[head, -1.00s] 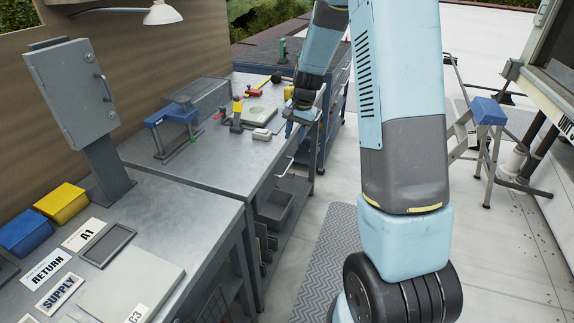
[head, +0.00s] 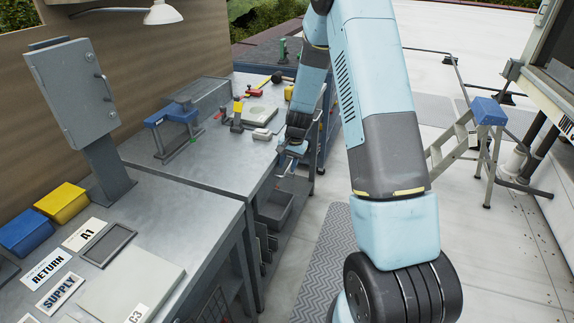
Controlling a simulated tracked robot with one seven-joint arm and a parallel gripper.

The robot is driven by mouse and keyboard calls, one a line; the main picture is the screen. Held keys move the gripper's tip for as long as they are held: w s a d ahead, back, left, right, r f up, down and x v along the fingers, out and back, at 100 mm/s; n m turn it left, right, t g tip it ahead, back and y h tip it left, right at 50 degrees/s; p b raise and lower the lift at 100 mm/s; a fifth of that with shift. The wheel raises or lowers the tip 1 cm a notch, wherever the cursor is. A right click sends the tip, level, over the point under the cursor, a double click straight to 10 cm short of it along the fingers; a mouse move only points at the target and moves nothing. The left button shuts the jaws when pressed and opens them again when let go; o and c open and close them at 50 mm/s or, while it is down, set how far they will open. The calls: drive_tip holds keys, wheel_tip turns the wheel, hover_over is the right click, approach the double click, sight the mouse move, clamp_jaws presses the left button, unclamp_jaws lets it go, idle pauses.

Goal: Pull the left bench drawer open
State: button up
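The grey metal bench (head: 215,160) runs along the wall, and its drawer fronts under the top edge are seen very steeply. A pale drawer handle (head: 284,172) shows small at the bench's front edge. My gripper (head: 287,158) hangs from my arm just outside that edge, close to the handle. I cannot tell whether it touches the handle, and its fingers are too small to show whether they are open or shut. No opened drawer is clearly visible.
A grey bin (head: 276,209) sits on the shelf below my gripper. A white block (head: 262,134) and a yellow-topped tool (head: 237,115) stand on the bench top. A blue-topped step stool (head: 487,112) stands to the right. The floor beside the bench holds a grey mat (head: 325,255).

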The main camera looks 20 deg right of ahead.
drive_tip(key=shift+f, duration=0.1)
clamp_jaws()
idle(0.3)
drive_tip(key=shift+w+a, duration=0.1)
drive_tip(key=shift+a, duration=0.1)
idle(1.0)
